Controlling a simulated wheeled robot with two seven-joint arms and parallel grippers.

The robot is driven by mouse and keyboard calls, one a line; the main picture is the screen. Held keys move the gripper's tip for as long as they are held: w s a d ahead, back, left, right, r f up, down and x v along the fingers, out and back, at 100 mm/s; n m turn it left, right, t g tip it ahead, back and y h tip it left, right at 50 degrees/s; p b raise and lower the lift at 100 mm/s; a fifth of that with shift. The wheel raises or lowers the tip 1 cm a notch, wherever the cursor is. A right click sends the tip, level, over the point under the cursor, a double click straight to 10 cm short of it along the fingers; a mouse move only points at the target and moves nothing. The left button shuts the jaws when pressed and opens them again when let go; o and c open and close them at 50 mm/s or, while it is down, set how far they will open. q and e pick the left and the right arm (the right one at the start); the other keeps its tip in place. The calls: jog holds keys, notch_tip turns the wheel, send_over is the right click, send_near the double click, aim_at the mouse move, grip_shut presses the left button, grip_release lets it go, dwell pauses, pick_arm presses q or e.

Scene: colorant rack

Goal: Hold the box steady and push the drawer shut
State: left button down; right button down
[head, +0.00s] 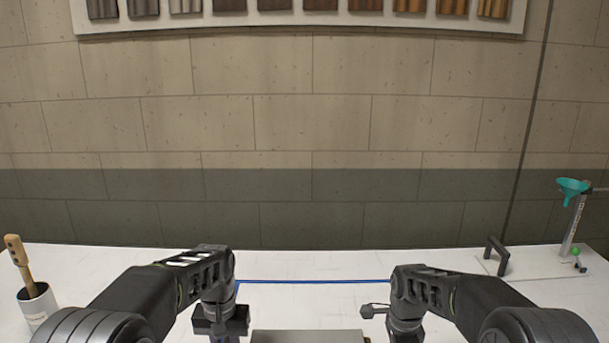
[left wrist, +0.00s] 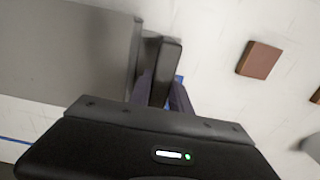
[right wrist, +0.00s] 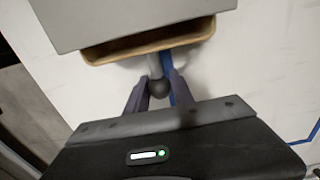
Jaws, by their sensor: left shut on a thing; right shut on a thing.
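The grey box (head: 308,337) shows only as a strip at the bottom middle of the head view; its grey top (left wrist: 70,50) fills the upper left of the left wrist view. My left gripper (left wrist: 163,88) is shut on a dark upright handle (left wrist: 168,62) at the box's side. In the right wrist view, the wooden drawer (right wrist: 150,46) sticks out a little from under the box's grey top (right wrist: 120,14). My right gripper (right wrist: 158,90) is shut on the drawer's dark round knob (right wrist: 158,86). The drawer's inside is mostly hidden.
A blue line (head: 315,282) is marked on the white table behind the box. A pot with a wooden-handled tool (head: 38,303) stands far left. A stand with a teal funnel (head: 572,187) and a dark handle (head: 497,255) are right. A brown square (left wrist: 259,60) lies beside the box.

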pick_arm(q)
jog(key=shift+d, duration=0.15)
pick_arm(e)
jog(key=shift+a, duration=0.3)
jog(key=shift+a, duration=0.85)
jog(key=c, duration=1)
grip_release()
jog(key=shift+d, duration=0.1)
notch_tip(320, 180, up, 12)
pick_arm(q)
jog(key=c, duration=1.1)
grip_release()
